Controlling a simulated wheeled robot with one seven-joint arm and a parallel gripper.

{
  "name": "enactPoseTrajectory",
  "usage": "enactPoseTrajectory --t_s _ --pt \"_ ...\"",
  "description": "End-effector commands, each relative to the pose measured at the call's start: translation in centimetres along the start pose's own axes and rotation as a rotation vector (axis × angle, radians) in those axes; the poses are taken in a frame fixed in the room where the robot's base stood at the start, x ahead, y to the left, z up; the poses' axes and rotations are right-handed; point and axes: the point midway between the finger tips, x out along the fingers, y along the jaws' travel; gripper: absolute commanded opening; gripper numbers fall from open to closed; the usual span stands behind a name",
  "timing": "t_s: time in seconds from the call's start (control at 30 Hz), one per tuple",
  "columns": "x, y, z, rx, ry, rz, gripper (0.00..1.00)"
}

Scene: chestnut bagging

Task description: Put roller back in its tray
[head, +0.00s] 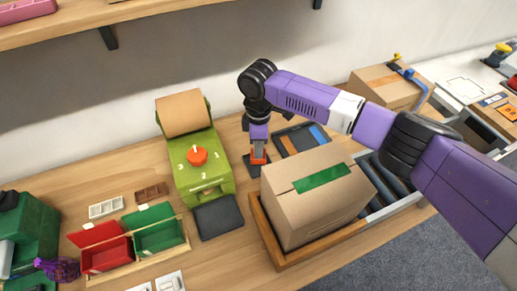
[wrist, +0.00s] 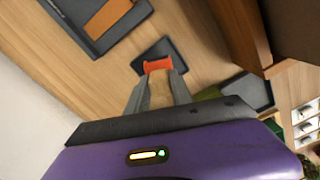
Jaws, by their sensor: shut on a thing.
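My gripper (head: 258,152) points down and is shut on the roller (head: 258,160), which has an orange head. In the wrist view the gripper (wrist: 157,88) holds the roller's tan wooden handle between its fingers, and the orange head (wrist: 158,66) shows past the fingertips. A small dark tray (head: 250,170) lies on the bench directly below the roller; it also shows in the wrist view (wrist: 152,47) around the orange head. The roller overlaps the tray in both views. I cannot tell whether it touches the tray's floor or hovers just above it.
A taped cardboard box (head: 285,205) sits in a wooden frame close on the right. A green dispenser (head: 190,165) with an orange knob stands on the left, a dark pad (head: 218,216) before it. A dark tray (head: 281,145) with orange and blue items lies behind the box.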

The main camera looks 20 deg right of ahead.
Motion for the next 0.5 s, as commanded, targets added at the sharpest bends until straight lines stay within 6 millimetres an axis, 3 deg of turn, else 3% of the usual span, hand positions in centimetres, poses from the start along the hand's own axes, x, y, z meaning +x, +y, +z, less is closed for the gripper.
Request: enactPoseTrajectory --t_s 0.17,0.5 --pt "1.8 0.0 0.0 0.0 -0.001 0.0 0.0" --pt "2.2 0.0 0.0 -0.001 0.0 0.0 0.0"
